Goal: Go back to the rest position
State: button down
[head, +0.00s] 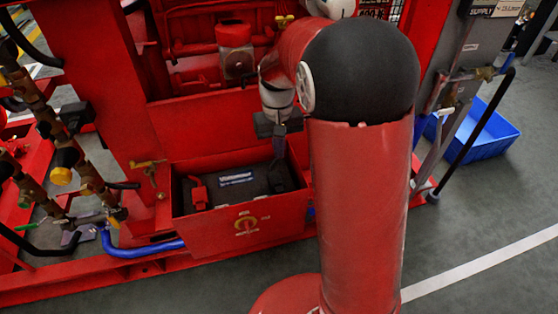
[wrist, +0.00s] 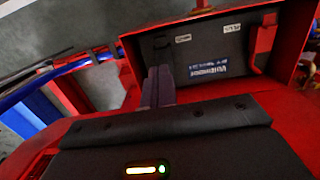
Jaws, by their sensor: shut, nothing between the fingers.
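My gripper (head: 279,150) hangs from my arm over the right end of a red open-topped box. Its fingers point down and are closed together with nothing between them. In the wrist view the closed dark fingers (wrist: 158,74) stand out against a black battery (wrist: 205,62). In the head view the battery (head: 237,181) sits inside the red box (head: 195,228). I cannot tell whether the fingertips touch the battery or stay just above it. My own arm hides part of the box's right side.
Red pumpset frame (head: 92,90) stands behind and left of the box, with brown pipes and yellow-capped fittings (head: 62,176) at the far left. A blue hose (head: 140,250) runs low beside the box. A blue bin (head: 492,133) sits at the right. Grey floor (head: 490,215) is open at front right.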

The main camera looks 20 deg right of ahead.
jog(key=s+r+t, duration=0.3)
jog(key=s+r, duration=0.8)
jog(key=s+t, duration=0.3)
jog(key=s, duration=0.7)
jog(key=shift+r, duration=0.2)
